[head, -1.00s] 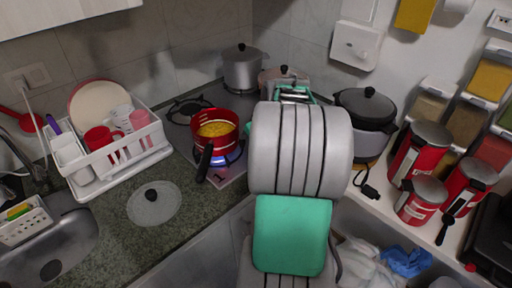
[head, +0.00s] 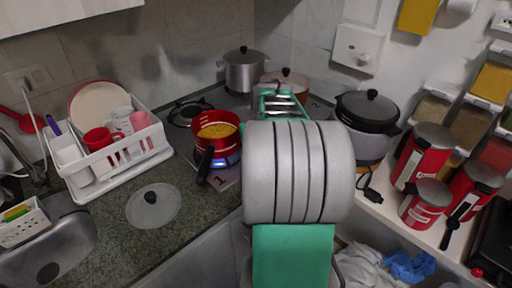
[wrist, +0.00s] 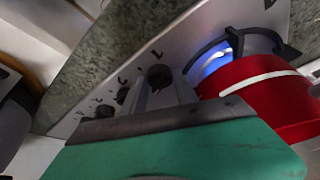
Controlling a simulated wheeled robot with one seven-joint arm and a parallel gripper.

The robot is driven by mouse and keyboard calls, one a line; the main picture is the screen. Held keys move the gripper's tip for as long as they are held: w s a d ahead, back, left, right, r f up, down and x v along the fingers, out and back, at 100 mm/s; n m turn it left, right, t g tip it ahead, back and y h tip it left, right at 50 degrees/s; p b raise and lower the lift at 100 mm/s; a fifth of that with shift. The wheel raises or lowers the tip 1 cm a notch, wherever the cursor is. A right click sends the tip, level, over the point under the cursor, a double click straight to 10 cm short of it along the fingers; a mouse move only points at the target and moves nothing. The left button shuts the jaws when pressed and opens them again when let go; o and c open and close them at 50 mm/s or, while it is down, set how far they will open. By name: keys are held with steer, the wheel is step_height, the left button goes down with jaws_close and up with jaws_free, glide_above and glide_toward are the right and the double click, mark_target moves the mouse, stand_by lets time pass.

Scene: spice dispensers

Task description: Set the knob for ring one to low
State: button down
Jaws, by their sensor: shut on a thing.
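The ring one knob (wrist: 160,74) is a dark round knob on the stove's steel front strip, beside a printed 1 in the wrist view. My gripper (wrist: 164,88) has its two grey fingertips closed around this knob. In the head view the fingertips and knobs are hidden by my arm. A blue flame glows on ring one (wrist: 215,62), under the red pot (wrist: 265,95). The pot holds yellow food in the head view (head: 216,131). The knob's exact setting cannot be read.
More dark knobs (wrist: 122,95) run along the same strip, to the left in the wrist view. The pot's black handle (head: 204,165) sticks out toward the front. A glass lid (head: 153,206) lies on the counter. A grey pot (head: 245,72) stands at the back.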

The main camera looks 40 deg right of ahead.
steer(key=c, duration=0.9)
jaws_free()
steer(key=shift+c, duration=0.2)
steer(key=v, duration=0.7)
steer(key=shift+r, duration=0.35)
steer(key=shift+s+a, duration=0.1)
